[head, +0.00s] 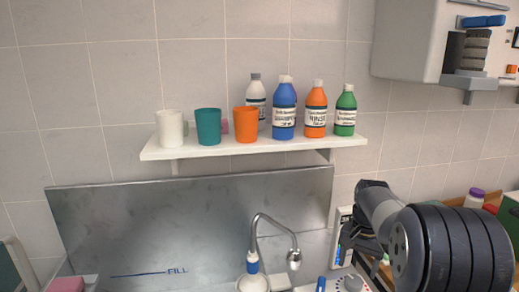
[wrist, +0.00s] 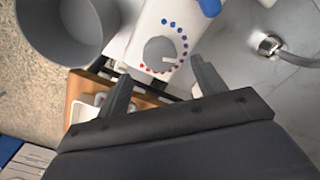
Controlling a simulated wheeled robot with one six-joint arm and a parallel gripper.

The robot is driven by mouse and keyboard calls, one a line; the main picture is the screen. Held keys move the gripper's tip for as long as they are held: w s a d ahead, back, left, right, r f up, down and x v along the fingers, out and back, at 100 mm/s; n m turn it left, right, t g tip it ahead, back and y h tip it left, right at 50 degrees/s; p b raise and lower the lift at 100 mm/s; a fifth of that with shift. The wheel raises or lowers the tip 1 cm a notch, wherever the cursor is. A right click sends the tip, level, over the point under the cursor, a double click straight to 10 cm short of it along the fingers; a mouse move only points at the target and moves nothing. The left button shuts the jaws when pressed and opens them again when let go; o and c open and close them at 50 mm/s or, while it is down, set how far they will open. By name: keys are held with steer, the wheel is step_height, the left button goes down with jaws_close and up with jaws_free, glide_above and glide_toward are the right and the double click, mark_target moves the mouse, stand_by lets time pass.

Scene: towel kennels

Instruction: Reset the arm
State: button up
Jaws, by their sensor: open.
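My arm reaches in from the right of the head view, its dark round joint in front of the wall. In the wrist view my gripper (wrist: 160,92) has its two dark fingers spread apart with nothing between them. Past the fingertips is a white control box with a grey dial (wrist: 160,54) ringed by red and blue dots. The gripper's fingertips are largely hidden behind the arm in the head view.
A white shelf (head: 216,150) holds cups and several bottles. Below it are a steel splashback (head: 190,215) and a curved faucet (head: 254,232). A grey round container (wrist: 62,30) is at upper left in the wrist view. A wall cabinet (head: 415,40) hangs upper right.

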mark_target(354, 280)
step_height(354, 280, up, 6)
steer(key=f, duration=0.1)
step_height(354, 280, down, 10)
steer(key=shift+f, duration=0.15)
steer(key=shift+n, duration=0.4)
steer(key=n, duration=0.3)
steer(key=shift+b, duration=0.3)
steer(key=n+b, duration=0.1)
steer(key=n, duration=0.4)
steer(key=shift+b, duration=0.3)
steer(key=n+b, duration=0.2)
steer(key=n, duration=0.3)
steer(key=n+b, duration=0.2)
steer(key=n, duration=0.2)
steer(key=shift+r, duration=1.5)
